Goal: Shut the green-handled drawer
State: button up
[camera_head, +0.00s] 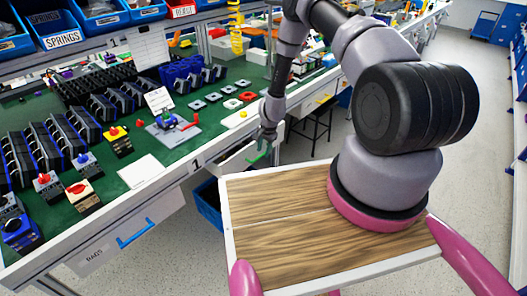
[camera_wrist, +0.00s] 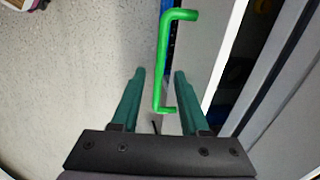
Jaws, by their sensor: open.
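The green handle (camera_wrist: 162,62) is a bent bar fixed to the drawer front (camera_wrist: 203,50). In the wrist view my gripper (camera_wrist: 160,72) is open. Its two dark green fingers lie on either side of the handle's lower part in the picture; I cannot tell whether they touch it. In the head view the drawer (camera_head: 238,157) sticks out from under the workbench, and the green handle (camera_head: 259,155) shows just below my gripper (camera_head: 264,147). The drawer's inside is mostly hidden.
The workbench (camera_head: 140,172) has a green top crowded with switches and parts. A closed drawer with a blue handle (camera_head: 135,236) is at the lower left. A blue bin (camera_head: 208,200) stands below the open drawer. A stool (camera_head: 315,125) is behind my arm. The floor at right is clear.

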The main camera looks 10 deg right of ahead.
jog(key=shift+f, duration=0.35)
grip_shut()
dwell(1.2)
